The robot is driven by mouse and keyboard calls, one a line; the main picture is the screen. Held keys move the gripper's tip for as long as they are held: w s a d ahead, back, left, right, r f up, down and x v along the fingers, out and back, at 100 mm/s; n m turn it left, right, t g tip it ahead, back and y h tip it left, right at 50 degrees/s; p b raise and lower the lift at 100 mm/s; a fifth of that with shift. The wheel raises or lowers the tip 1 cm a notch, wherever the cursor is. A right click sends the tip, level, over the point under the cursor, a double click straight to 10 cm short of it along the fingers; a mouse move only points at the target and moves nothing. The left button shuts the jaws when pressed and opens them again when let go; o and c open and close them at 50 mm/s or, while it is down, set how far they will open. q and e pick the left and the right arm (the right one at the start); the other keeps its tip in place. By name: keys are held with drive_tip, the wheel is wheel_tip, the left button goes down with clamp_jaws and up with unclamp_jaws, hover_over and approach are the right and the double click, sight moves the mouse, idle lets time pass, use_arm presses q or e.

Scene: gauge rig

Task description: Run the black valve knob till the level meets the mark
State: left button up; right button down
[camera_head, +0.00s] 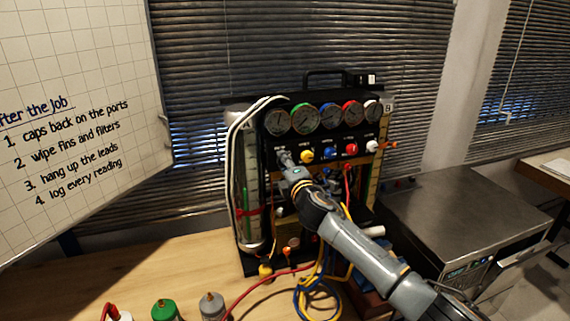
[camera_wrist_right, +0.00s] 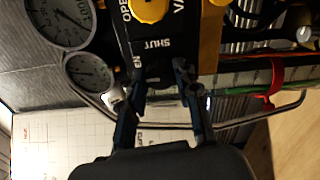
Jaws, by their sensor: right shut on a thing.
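The gauge rig (camera_head: 330,142) stands on the wooden bench. My right gripper (camera_head: 284,158) is at the left end of its knob row, shut on the black valve knob, which is mostly hidden by the fingers. In the right wrist view the two fingers (camera_wrist_right: 158,88) close around the dark knob, beside printed OPEN and SHUT labels. A sight tube (camera_head: 249,165) on the rig's left side has green in its lower part and a red band across it. A green strip (camera_wrist_right: 288,66) and red band (camera_wrist_right: 271,84) show in the wrist view. I cannot tell the exact level against the mark. My left gripper is not in view.
Yellow (camera_head: 306,156), red (camera_head: 351,149) and white (camera_head: 372,146) knobs sit to the right, below several dial gauges (camera_head: 304,118). Hoses (camera_head: 318,290) coil at the rig's front. Small canisters (camera_head: 165,309) stand at the bench front. A whiteboard (camera_head: 75,100) is at left.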

drive_tip(key=shift+f, duration=0.1)
drive_tip(key=c, duration=1)
unclamp_jaws()
drive_tip(key=v, duration=1.2)
